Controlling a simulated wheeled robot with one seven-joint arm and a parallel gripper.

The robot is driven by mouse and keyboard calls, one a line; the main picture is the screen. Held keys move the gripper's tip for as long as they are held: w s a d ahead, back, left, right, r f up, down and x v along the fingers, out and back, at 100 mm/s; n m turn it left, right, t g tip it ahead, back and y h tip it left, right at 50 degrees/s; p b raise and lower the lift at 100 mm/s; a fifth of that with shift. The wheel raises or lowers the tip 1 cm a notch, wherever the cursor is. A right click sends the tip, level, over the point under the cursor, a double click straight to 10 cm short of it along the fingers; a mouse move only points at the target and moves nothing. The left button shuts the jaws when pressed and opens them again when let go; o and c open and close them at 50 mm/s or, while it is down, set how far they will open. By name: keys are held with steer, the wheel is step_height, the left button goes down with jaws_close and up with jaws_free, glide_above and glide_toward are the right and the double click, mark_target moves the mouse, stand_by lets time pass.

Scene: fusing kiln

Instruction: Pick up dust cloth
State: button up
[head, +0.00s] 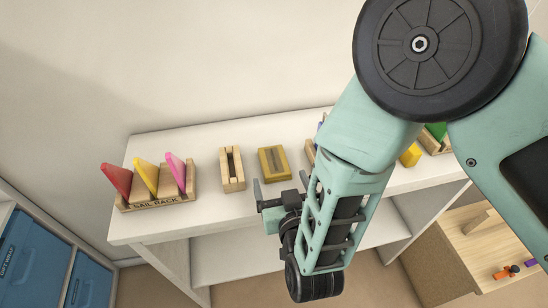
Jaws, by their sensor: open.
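I cannot make out anything that is clearly a dust cloth. My arm hides part of the shelf top to the right of the yellow piece.
A wooden sail rack (157,198) with red, yellow and pink sails stands at the left end. A slotted wooden block (232,169) sits left of the yellow piece. Another yellow item (410,156) shows right of my arm. Blue drawers (33,255) stand lower left.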

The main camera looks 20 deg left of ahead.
mark_target(276, 168)
steer(key=p+x, duration=0.2)
steer(key=x, duration=0.3)
steer(key=shift+w+a+r, duration=0.1)
steer(key=shift+w+a, duration=0.05)
steer(key=shift+w, duration=0.1)
steer(key=shift+w+a, duration=0.25)
steer(key=shift+w, duration=0.1)
steer(key=c, duration=1.1)
